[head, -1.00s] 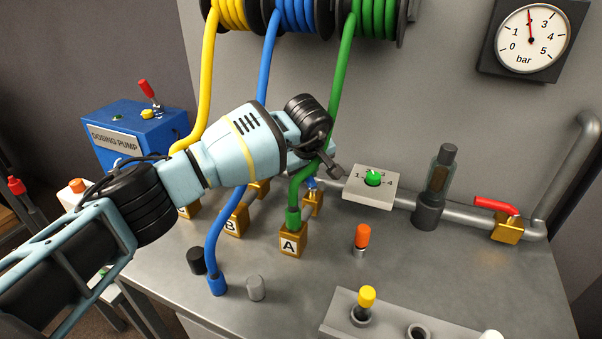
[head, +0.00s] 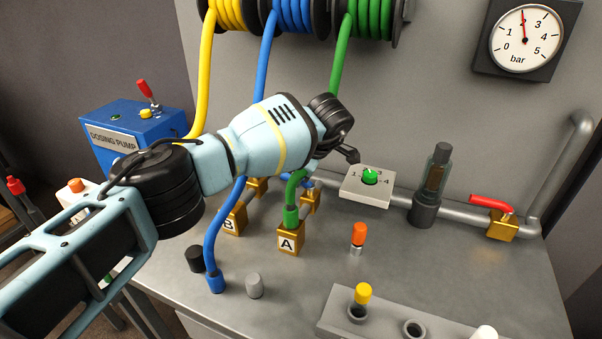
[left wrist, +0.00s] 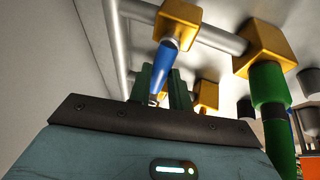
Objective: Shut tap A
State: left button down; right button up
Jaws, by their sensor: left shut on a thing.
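The brass block marked A (head: 290,238) stands on the bench with the green hose (head: 292,195) plugged into its top. In the left wrist view the green hose end (left wrist: 268,85) and its brass block (left wrist: 262,48) are at the right. A blue lever (left wrist: 170,57) sticks out from a brass tap body (left wrist: 176,24). My left gripper (left wrist: 162,88) is shut on the blue lever, with a dark finger on either side. In the head view my left wrist hides the fingers and most of the lever. My right gripper is out of view.
A selector box (head: 367,187) and a red-handled valve (head: 492,203) lie right along the pipe. An orange-topped peg (head: 358,235) stands in front. The gauge (head: 527,38) reads about 2 bar.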

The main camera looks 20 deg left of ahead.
pick_arm(q)
jog(key=shift+s+n, duration=0.1)
jog(key=shift+n, duration=0.2)
jog(key=c, duration=1.3)
grip_release()
jog(key=v, duration=0.7)
jog(key=shift+d+r, duration=0.15)
jog(key=shift+r, duration=0.25)
jog(key=shift+f, duration=0.1)
